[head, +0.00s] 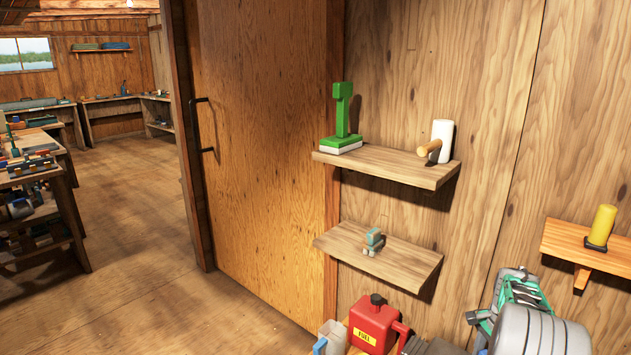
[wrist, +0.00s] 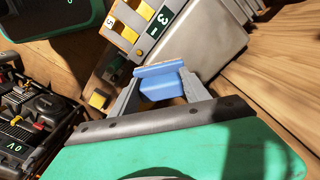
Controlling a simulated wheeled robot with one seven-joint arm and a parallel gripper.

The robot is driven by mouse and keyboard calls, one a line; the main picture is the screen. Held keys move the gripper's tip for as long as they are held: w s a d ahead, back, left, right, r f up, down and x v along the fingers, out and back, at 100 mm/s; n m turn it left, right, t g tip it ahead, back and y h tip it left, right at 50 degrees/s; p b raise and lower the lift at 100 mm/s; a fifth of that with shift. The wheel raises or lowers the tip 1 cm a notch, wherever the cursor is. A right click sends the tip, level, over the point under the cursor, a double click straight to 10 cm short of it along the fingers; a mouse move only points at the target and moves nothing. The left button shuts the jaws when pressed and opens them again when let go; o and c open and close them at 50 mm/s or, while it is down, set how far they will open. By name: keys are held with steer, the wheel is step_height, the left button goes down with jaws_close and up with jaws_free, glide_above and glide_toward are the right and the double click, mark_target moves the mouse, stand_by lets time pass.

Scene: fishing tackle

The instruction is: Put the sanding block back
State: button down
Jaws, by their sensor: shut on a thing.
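In the wrist view, my gripper (wrist: 163,90) is shut on a blue block (wrist: 161,82), which I take to be the sanding block. The block sits crosswise between the two grey fingers, and a thin tan edge shows along its top. Its underside is partly hidden by the gripper. I cannot pick out the block or the gripper's fingers in the head view. In the head view, an upper wooden shelf (head: 385,168) and a lower wooden shelf (head: 405,262) are fixed to the wall.
The upper shelf bears a green upright tool (head: 342,115) and a white cylinder (head: 442,138) beside a wooden-handled tool. A small teal object (head: 373,240) is on the lower shelf. A red fuel can (head: 373,322) stands below. A yellow cylinder (head: 602,226) stands on an orange-brown shelf at right.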

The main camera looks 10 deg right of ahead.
steer(key=shift+r+n, duration=0.15)
steer(key=shift+n, duration=0.25)
steer(key=shift+w+a+f+n, duration=0.15)
steer(key=shift+w+f+n, duration=0.05)
steer(key=shift+n, duration=0.2)
steer(key=shift+s+a+r+n, duration=0.1)
steer(key=shift+s+a+n, duration=0.1)
steer(key=shift+n, duration=0.3)
steer(key=s+a+n, duration=0.5)
steer(key=a+n, duration=0.1)
steer(key=w+a+r+n, duration=0.3)
steer(key=a+r, duration=0.3)
steer(key=a, duration=0.4)
steer(key=w+a+r+n, duration=0.25)
steer(key=a+r, duration=0.35)
steer(key=a, duration=0.4)
steer(key=w+a+r+n, duration=0.25)
steer(key=a+r, duration=0.35)
steer(key=a, duration=0.4)
steer(key=s+r+p, duration=0.8)
steer(key=r+p, duration=0.2)
steer(key=p, duration=0.3)
steer(key=shift+s+r+n+p, duration=0.15)
steer(key=shift+s+n+p, duration=0.15)
steer(key=shift+p, duration=0.1)
